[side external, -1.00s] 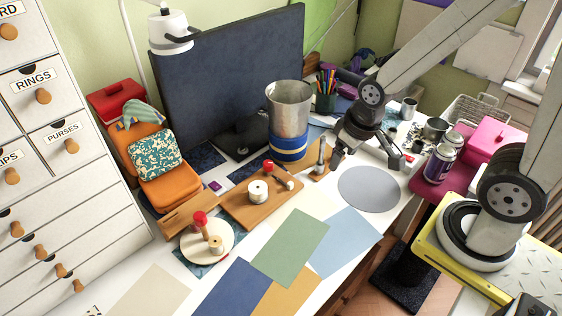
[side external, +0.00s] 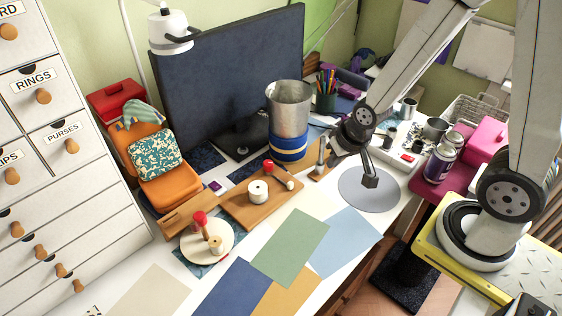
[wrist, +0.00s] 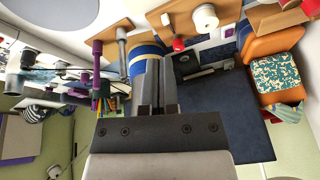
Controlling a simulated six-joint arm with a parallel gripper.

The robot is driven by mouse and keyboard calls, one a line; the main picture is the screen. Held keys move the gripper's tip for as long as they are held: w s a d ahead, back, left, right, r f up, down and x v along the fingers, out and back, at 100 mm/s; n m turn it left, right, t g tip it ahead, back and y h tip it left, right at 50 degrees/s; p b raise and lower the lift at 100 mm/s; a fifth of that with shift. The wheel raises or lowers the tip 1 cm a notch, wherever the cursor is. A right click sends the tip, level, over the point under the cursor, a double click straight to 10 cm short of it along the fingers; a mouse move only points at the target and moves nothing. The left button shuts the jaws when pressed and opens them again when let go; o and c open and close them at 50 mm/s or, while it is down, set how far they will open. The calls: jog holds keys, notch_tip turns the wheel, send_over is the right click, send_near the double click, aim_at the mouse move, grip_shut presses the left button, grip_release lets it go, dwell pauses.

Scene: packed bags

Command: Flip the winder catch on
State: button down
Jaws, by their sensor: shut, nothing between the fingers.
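My gripper (side external: 370,181) is shut and empty, pointing down above the grey round disc (side external: 368,190) on the table. In the wrist view its fingers (wrist: 157,82) are pressed together. A wooden board (side external: 262,208) to its left carries a white spool (side external: 258,191) and a lever with a red knob (side external: 268,165). The spool (wrist: 204,17) and red knob (wrist: 178,44) also show in the wrist view. A cream round base (side external: 207,242) nearby has a red-topped post (side external: 200,218). I cannot tell which part is the winder catch. My gripper is apart from these.
A metal bucket (side external: 289,107) with a blue band stands behind the boards. A small wooden piece with a metal post (side external: 321,157) lies between the gripper and the bucket. A white tray of small parts (side external: 404,150) is to the right. Flat coloured sheets (side external: 291,247) cover the front.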

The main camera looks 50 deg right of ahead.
aim_at(292, 188)
notch_tip(292, 188, down, 13)
jog(key=d+m+t, duration=0.2)
jog(key=m+t, duration=0.3)
jog(key=m, duration=0.9)
jog(key=shift+f, duration=0.15)
jog(key=shift+w, duration=0.15)
jog(key=shift+x, duration=1.1)
jog(key=x, duration=0.8)
jog(key=shift+w+r, duration=0.2)
jog(key=shift+w, duration=1.8)
